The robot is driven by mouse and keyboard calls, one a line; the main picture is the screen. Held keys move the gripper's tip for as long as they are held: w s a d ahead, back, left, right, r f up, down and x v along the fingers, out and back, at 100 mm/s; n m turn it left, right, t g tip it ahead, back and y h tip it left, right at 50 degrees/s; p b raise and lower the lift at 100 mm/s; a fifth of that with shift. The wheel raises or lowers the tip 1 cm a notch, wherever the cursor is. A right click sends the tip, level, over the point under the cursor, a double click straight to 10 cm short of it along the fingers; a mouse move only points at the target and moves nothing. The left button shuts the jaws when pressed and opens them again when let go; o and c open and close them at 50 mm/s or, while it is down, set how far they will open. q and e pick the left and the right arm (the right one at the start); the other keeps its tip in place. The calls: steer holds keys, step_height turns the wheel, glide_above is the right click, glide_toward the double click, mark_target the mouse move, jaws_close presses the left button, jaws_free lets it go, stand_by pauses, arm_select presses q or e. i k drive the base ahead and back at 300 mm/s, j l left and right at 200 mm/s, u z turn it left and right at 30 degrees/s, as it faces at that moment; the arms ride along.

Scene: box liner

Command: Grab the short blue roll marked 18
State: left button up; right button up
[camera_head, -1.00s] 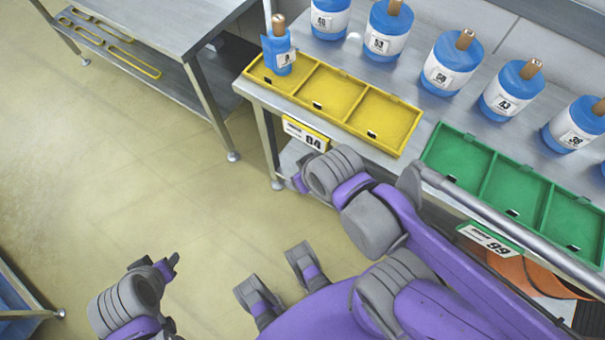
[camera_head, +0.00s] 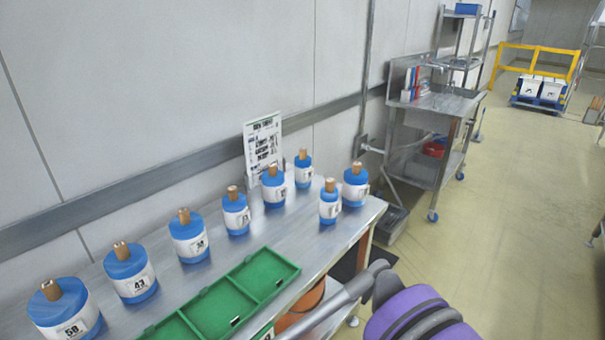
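Several blue rolls with brown cores and white labels stand upright on the steel table (camera_head: 300,232). Labels on the far rolls are too small for me to read surely, so I cannot tell which is marked 18. Smaller rolls at the table's far right end are a short, narrow one (camera_head: 329,203) near the front edge, one at the right corner (camera_head: 355,185), and one at the back (camera_head: 303,170). A roll marked 43 (camera_head: 131,274) and one that seems marked 58 (camera_head: 64,310) stand nearer. A purple and grey part of my arm shows at lower right; neither gripper is in view.
A green divided tray (camera_head: 255,275) lies empty along the table's front edge. A printed sign (camera_head: 262,145) stands behind the rolls. A steel sink bench (camera_head: 440,105) stands beyond the table. The floor (camera_head: 510,230) at right is open.

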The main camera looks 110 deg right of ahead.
mark_target(304, 172)
steer(key=z, duration=3.85)
